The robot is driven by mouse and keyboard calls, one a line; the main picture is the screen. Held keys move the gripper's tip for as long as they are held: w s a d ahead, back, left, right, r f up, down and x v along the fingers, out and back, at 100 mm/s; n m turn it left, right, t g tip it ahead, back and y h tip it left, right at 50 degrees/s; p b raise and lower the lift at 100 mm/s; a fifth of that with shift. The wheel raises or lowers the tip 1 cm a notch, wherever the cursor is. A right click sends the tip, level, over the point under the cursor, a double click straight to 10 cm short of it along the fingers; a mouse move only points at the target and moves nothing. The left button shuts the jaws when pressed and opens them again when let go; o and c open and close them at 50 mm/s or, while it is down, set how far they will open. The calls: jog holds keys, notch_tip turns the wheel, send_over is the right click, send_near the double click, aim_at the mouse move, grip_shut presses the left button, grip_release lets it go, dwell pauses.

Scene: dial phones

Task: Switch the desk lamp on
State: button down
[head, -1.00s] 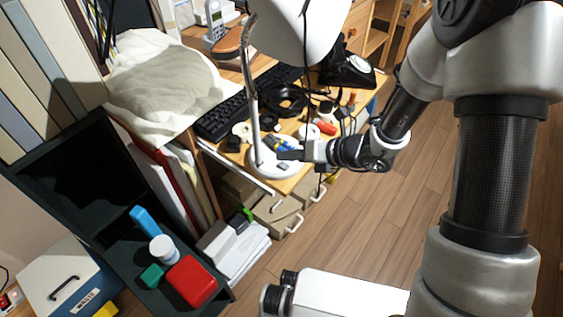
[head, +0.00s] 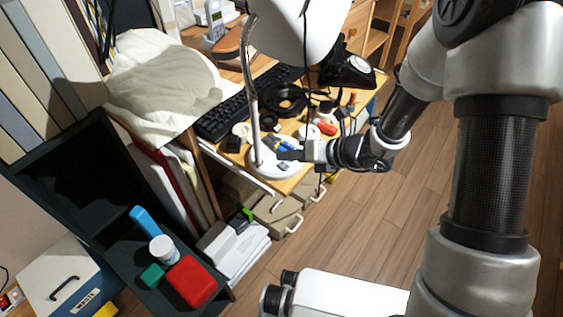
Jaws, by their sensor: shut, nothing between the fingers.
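The desk lamp has a white shade (head: 300,30) at the top, a thin silver post and a round white base (head: 262,166) near the front edge of the wooden desk. My gripper (head: 284,155) is shut and empty, with its dark fingertips just over the lamp's base, right of the post. A small dark piece on the base lies by the fingertips; I cannot tell whether they touch it. Whether the lamp's bulb is lit is hidden by the shade.
A black keyboard (head: 222,120) lies left of the lamp post. A black dial phone (head: 347,70) stands at the back right, and a cordless phone (head: 214,22) at the back. Tape rolls, a black cable coil (head: 287,101) and small items crowd the desk. Floor right of the desk is clear.

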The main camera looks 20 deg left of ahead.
dwell(0.3)
jog(key=shift+f+b, duration=0.4)
jog(key=shift+w+a+f, duration=0.1)
jog(key=shift+f, duration=0.2)
dwell(0.5)
jog(key=shift+r, duration=0.15)
jog(key=shift+r+p, duration=0.55)
jog(key=shift+p, duration=0.05)
jog(key=r+p, duration=0.3)
jog(key=d+r+p, duration=0.1)
jog(key=r, duration=0.1)
jog(key=shift+s, duration=0.25)
dwell(0.6)
